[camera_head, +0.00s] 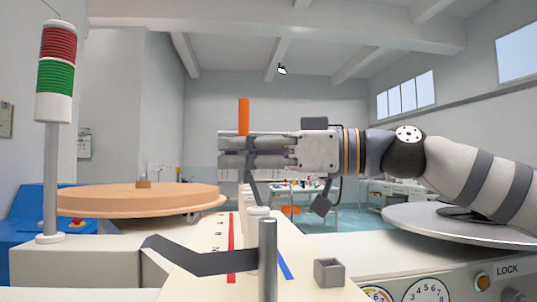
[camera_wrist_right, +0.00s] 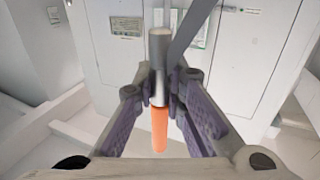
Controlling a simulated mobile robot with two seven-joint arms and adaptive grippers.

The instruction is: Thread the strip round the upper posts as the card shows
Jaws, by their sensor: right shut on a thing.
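My right gripper (camera_head: 224,151) reaches in from the right over the white panel and is shut on a rod with an orange end (camera_head: 244,117) pointing up. In the right wrist view the rod shows orange (camera_wrist_right: 159,130) and grey metal (camera_wrist_right: 159,48) between the fingers (camera_wrist_right: 158,100). A dark grey strip (camera_wrist_right: 192,35) runs up from beside its metal part. In the head view the dark strip (camera_head: 200,263) lies bent at front left and runs to a grey metal post (camera_head: 267,260). Pale posts (camera_head: 252,222) stand behind it, overlapping. My left gripper is out of view.
A wooden reel disc (camera_head: 140,199) is at left, beside a red and green signal tower (camera_head: 56,75). A grey disc (camera_head: 455,224) is at right. A small grey square holder (camera_head: 328,273) stands on the panel near a blue line and a red line (camera_head: 231,245).

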